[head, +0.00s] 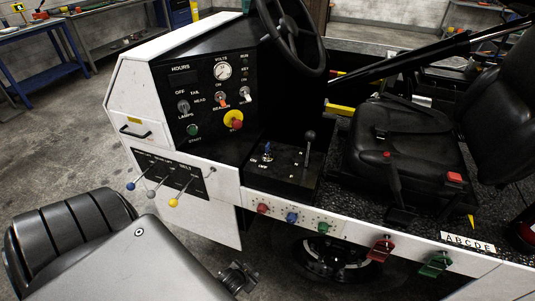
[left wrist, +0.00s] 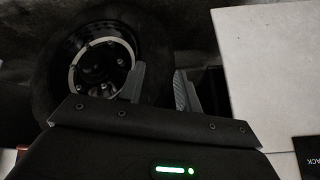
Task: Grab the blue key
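The blue key (head: 268,148) stands upright in a small black panel (head: 290,165) marked ON and OFF, left of a black lever. My left gripper (head: 239,278) is low in the head view, below and left of the key, in front of the vehicle's lower side and apart from it. In the left wrist view my left gripper (left wrist: 160,88) has its two fingers apart with nothing between them. The key does not show in the left wrist view. My right gripper is not in view.
The black lever (head: 308,143) stands beside the key. A steering wheel (head: 290,35) is above and a seat (head: 400,140) to the right. Coloured knobs (head: 292,217) line the side below. A wheel (left wrist: 100,65) lies near my left gripper.

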